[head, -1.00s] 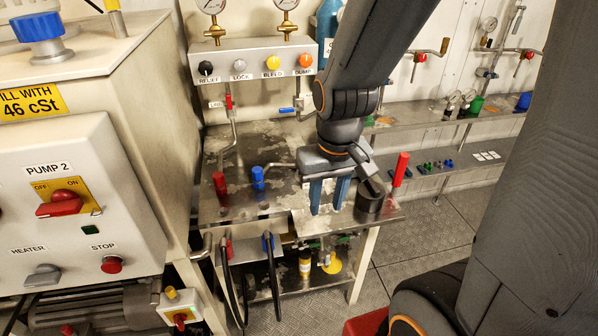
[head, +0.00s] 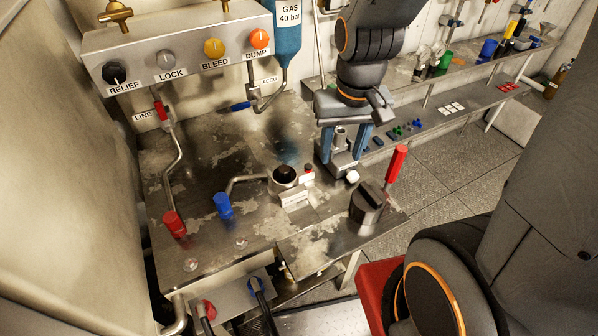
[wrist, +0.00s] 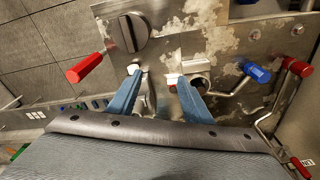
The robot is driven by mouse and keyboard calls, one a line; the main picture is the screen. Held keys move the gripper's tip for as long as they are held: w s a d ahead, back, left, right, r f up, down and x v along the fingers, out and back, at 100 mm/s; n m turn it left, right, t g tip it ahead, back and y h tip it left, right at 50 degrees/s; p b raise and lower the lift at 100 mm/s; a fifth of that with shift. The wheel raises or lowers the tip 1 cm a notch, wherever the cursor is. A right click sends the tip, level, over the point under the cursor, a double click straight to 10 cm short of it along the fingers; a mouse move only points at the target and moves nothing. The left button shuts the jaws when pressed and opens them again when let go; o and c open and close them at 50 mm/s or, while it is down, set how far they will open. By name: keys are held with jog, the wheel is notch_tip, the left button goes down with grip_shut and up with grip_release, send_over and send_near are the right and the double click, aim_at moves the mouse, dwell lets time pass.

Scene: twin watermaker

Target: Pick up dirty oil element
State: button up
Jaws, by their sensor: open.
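My gripper (head: 342,158) is open and points down above the right back part of the steel bench, with its blue fingers apart. In the wrist view my gripper (wrist: 159,78) shows no object clearly held. A steel fitting with a short upright cylinder (head: 340,139) shows between the fingers in the head view; I cannot tell its exact depth. A round steel housing with a dark top (head: 284,176) stands left of the gripper. It also shows in the wrist view (wrist: 199,83), partly behind a finger. I cannot clearly identify the dirty oil element.
A slotted round cap (head: 368,203) and an upright red handle (head: 396,163) stand at the bench's right. Blue (head: 223,206) and red (head: 174,224) caps stand at the front left. A knob panel (head: 180,50) is behind. A shelf (head: 455,108) holds small parts.

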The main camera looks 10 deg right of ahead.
jog(key=w+a+f+m, duration=0.1)
jog(key=w+a+m, duration=0.1)
jog(key=w+a, duration=0.25)
jog(key=m+g+b, duration=0.1)
jog(key=m, duration=0.2)
send_over(283, 170)
jog(key=shift+s+d+f, duration=0.1)
jog(key=shift+f, duration=1.05)
jog(key=shift+f+p, duration=0.95)
jog(key=shift+f, duration=2.6)
jog(key=c, duration=1.1)
jog(key=shift+r, duration=0.15)
